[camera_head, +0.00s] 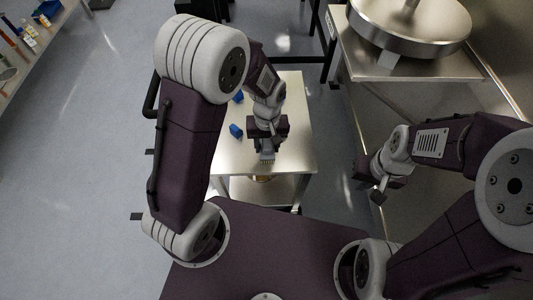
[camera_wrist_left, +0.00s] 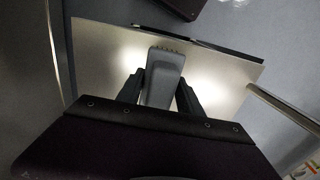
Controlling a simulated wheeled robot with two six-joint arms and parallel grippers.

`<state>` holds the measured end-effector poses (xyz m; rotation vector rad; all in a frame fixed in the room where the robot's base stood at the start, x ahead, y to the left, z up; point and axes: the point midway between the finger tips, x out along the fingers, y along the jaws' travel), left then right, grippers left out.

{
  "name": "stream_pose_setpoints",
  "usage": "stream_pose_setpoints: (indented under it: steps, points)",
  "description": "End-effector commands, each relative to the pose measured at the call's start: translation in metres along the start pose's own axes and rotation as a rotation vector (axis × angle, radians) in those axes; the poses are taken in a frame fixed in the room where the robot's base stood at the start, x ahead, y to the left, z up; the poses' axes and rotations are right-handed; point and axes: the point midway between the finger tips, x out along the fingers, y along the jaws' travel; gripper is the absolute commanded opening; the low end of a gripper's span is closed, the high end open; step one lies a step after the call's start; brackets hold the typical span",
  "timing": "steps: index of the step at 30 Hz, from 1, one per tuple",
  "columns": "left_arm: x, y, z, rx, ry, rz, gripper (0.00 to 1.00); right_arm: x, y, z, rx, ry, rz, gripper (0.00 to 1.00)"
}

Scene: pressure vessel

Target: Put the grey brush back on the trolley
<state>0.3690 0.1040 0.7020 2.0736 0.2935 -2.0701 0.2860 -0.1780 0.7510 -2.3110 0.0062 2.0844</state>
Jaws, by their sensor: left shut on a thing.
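The grey brush (camera_head: 267,154) is in my left gripper (camera_head: 266,140), over the near part of the trolley's pale top (camera_head: 296,130). In the left wrist view the brush (camera_wrist_left: 163,78) sits between the two dark fingers of my left gripper (camera_wrist_left: 160,92), which are shut on it. The trolley top (camera_wrist_left: 105,58) lies behind the brush there. I cannot tell whether the brush touches the top. My right gripper (camera_head: 378,190) hangs at the right, near the steel bench and away from the trolley; its fingers are too small to read.
Two blue items (camera_head: 236,131) lie on the left of the trolley top. A steel bench (camera_head: 387,68) with a large round metal vessel (camera_head: 410,22) stands at the right. A shelf with small items (camera_head: 28,45) is at the far left. The floor (camera_head: 95,140) at left is clear.

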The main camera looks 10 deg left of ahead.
Motion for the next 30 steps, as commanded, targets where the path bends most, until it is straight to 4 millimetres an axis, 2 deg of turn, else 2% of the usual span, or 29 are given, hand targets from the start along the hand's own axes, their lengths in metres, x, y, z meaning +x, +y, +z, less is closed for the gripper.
stream_pose_setpoints:
  steps: [5, 12, 22, 23, 25, 30]
  points:
    - [0.004, -0.002, -0.001, 0.001, 0.0, 0.0, 0.05, 0.002, 0.0, 0.0, 0.0, 0.0, 0.0, 0.0]
    - [0.043, -0.002, 0.0, 0.001, -0.001, -0.001, 0.05, 0.019, 0.0, 0.002, 0.0, 0.0, 0.0, 0.0]
    - [0.044, -0.002, 0.0, 0.001, 0.0, 0.0, 0.05, 0.018, 0.0, 0.002, 0.0, 0.0, 0.0, 0.0]
    - [0.045, -0.002, 0.0, 0.001, 0.0, 0.0, 0.46, 0.018, 0.0, 0.002, 0.0, 0.0, 0.0, 0.0]
    - [0.044, -0.002, -0.001, 0.001, 0.0, 0.0, 0.65, 0.018, 0.0, 0.002, 0.0, 0.0, 0.0, 0.0]
    - [0.044, -0.002, -0.001, 0.0, 0.0, 0.0, 0.65, 0.018, 0.0, 0.002, 0.0, 0.0, 0.0, 0.0]
